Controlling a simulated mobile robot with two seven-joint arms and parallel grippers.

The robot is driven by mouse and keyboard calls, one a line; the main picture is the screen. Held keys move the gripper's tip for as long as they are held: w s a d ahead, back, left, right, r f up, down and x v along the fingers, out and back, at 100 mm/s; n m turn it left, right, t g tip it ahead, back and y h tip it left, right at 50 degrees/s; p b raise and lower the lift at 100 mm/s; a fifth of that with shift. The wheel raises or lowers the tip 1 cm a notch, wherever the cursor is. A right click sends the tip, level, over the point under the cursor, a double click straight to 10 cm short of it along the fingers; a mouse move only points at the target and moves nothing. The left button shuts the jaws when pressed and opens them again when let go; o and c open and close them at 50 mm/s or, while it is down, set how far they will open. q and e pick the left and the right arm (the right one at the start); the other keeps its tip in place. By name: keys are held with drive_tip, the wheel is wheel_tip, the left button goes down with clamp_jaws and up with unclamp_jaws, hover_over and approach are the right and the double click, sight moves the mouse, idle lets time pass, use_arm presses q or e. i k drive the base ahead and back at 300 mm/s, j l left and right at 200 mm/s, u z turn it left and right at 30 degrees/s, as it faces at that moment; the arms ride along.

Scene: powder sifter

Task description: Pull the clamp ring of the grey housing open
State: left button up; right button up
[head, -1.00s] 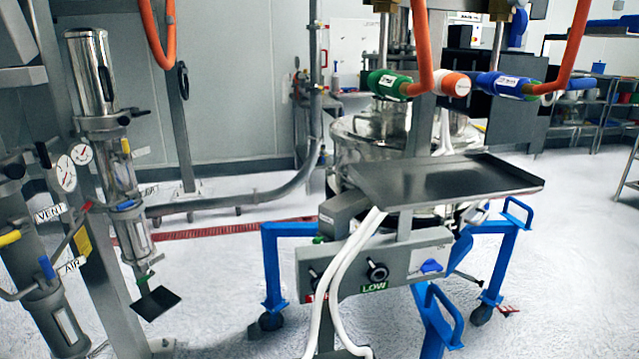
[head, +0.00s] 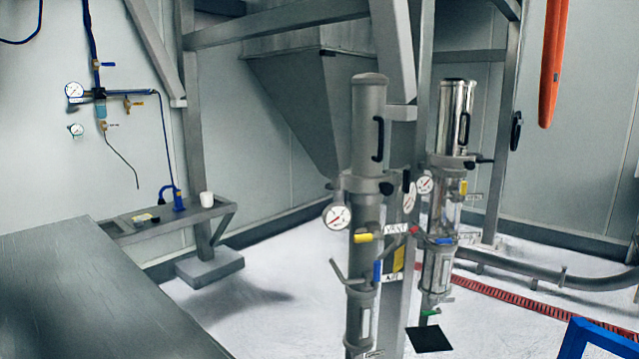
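The matt grey housing (head: 367,130) stands upright right of the picture's middle, with a black handle on its right side. Its clamp ring (head: 360,184) is a grey band below the upper cylinder, with a dark knob at its right. It appears to sit around the housing; I cannot tell whether it is latched. A round gauge (head: 336,217), a yellow valve handle (head: 362,238) and a blue valve handle (head: 377,271) are below it. Neither of my grippers is in view.
A shiny steel housing (head: 451,115) stands just right of the grey one, with a black plate (head: 430,339) low beneath it. A grey table (head: 90,300) fills the lower left. A wall bench (head: 150,228) holds a white cup (head: 206,199). Floor between them is clear.

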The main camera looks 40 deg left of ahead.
sight(383, 185)
drive_tip(key=u, duration=0.8)
